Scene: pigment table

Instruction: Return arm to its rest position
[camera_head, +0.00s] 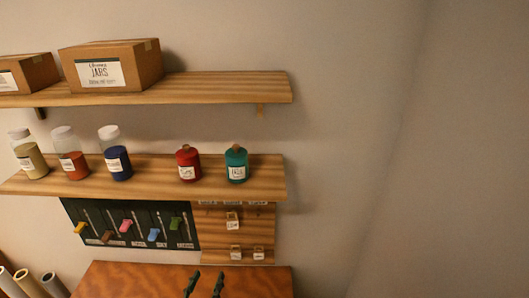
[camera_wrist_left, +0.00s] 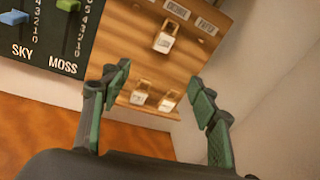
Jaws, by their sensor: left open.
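My left gripper (camera_head: 205,283) shows at the bottom edge of the head view, in front of the wooden table (camera_head: 130,280). In the left wrist view my left gripper (camera_wrist_left: 161,84) has its two green-padded fingers wide apart with nothing between them. Past the fingertips is the wooden wall board with small white-tagged padlocks (camera_wrist_left: 165,41). The rest of my left arm is hidden below the head view. My right gripper is in neither view.
A dark slider panel (camera_head: 130,223) hangs beside the padlock board (camera_head: 215,240). Above are a shelf (camera_head: 270,180) with several pigment jars, including a red jar (camera_head: 188,163) and a teal jar (camera_head: 236,165), and a higher shelf (camera_head: 225,88) with boxes. The right wall is bare.

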